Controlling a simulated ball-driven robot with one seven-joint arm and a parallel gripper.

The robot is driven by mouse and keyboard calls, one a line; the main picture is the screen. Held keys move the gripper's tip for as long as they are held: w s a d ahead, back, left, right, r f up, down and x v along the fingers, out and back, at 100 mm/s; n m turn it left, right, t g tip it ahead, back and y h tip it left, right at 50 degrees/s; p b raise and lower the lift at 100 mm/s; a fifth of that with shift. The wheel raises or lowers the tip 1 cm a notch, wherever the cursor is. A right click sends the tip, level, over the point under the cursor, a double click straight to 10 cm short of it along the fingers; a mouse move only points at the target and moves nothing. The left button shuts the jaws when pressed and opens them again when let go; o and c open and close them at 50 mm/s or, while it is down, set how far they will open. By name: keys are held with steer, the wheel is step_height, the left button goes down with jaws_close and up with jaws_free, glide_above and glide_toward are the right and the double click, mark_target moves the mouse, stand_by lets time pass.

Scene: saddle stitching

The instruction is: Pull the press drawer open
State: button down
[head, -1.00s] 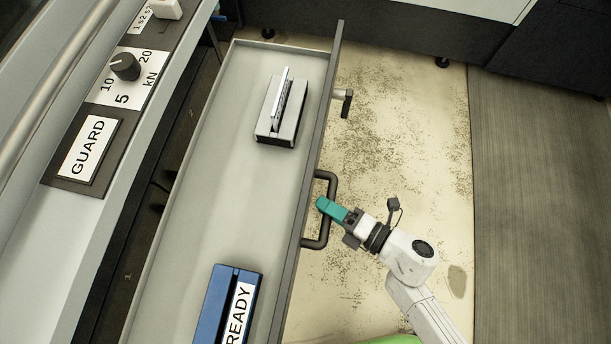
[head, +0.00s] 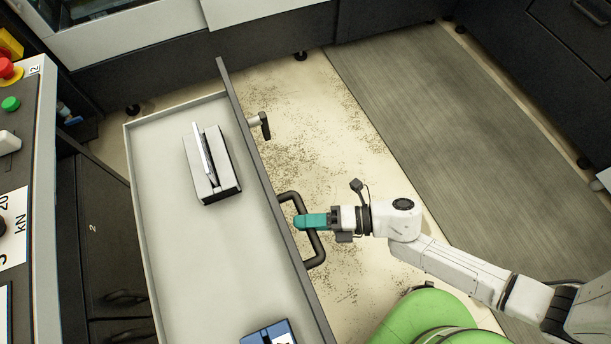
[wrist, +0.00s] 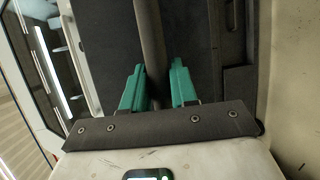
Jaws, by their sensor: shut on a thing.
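The press drawer (head: 165,255) stands pulled out from the press, with its light grey tray in full view from above. Its dark front panel (head: 267,188) carries a black U-shaped handle (head: 318,246). My gripper (head: 303,222) is at the handle, its teal fingers shut around the bar. In the wrist view the dark handle bar (wrist: 149,45) runs between the two teal fingers (wrist: 158,90). The stretch of bar inside the fingers is partly hidden in the head view.
In the drawer are a grey block with an upright plate (head: 210,172) and a blue box (head: 268,333), cut off below. A latch-like knob (head: 262,124) sticks out from the drawer front. The press panel (head: 30,130) is at left. Speckled floor (head: 330,130) and a grey mat (head: 440,120) lie right.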

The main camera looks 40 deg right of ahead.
steer(key=shift+f, duration=0.1)
steer(key=c, duration=1)
jaws_free()
steer(key=shift+o, duration=0.2)
steer(key=shift+s+d, duration=0.1)
steer(key=b+v, duration=0.1)
steer(key=v, duration=0.9)
steer(key=shift+s+d+r+b, duration=0.15)
steer(key=shift+s+r+b, duration=0.1)
steer(key=shift+b, duration=0.15)
steer(key=shift+w, duration=0.1)
